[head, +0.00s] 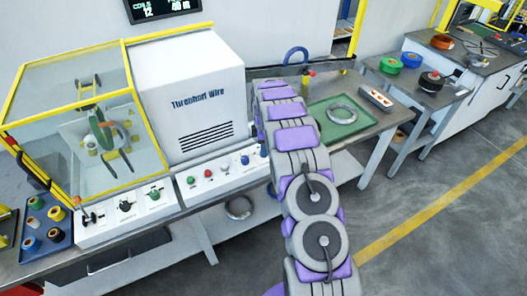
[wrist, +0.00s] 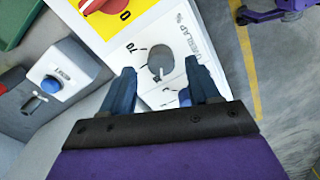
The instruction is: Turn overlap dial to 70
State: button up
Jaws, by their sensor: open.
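The overlap dial (wrist: 160,60) shows in the wrist view as a grey round knob on a white panel, with the word OVERLAP printed along its right side. My gripper (wrist: 160,67) is open, with one dark blue finger on each side of the dial. I cannot tell whether either finger touches it. The dial's setting is too small to read surely. In the head view my arm covers the spot where the dial would be, and my gripper is hidden there too.
A red knob (wrist: 103,4) on a yellow plate sits just above the dial. A blue button (wrist: 50,85) is on a panel to the left. In the head view, a green tray (head: 318,122) with a metal coil (head: 342,113) lies right of my arm.

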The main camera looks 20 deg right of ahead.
jog(key=shift+f, duration=1.4)
jog(key=c, duration=1)
